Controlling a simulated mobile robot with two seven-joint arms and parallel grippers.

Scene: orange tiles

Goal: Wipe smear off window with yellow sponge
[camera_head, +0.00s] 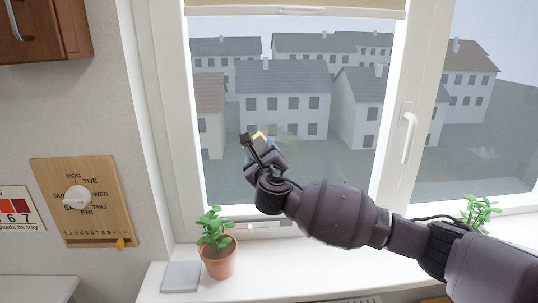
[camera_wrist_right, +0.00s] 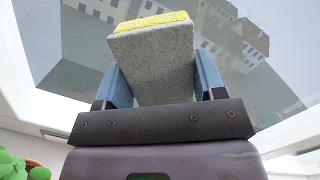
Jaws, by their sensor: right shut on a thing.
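The yellow sponge (camera_wrist_right: 152,22) has a grey backing and sits between the two blue-grey fingers of my right gripper (camera_wrist_right: 153,78) in the wrist view. In the head view only a small yellow edge of the sponge (camera_head: 260,135) shows past the right gripper (camera_head: 256,146). The gripper is shut on the sponge, in front of the lower middle of the left window pane (camera_head: 225,27). I cannot tell whether the sponge touches the glass. A faint dull patch, perhaps the smear (camera_head: 288,130), shows just right of the gripper. My left gripper is not in view.
A potted plant (camera_head: 218,258) and a grey flat box (camera_head: 181,278) stand on the sill below. Another plant (camera_head: 479,211) is at the right. A white window handle (camera_head: 409,134) sticks out from the frame. A wooden calendar board (camera_head: 100,225) hangs at left.

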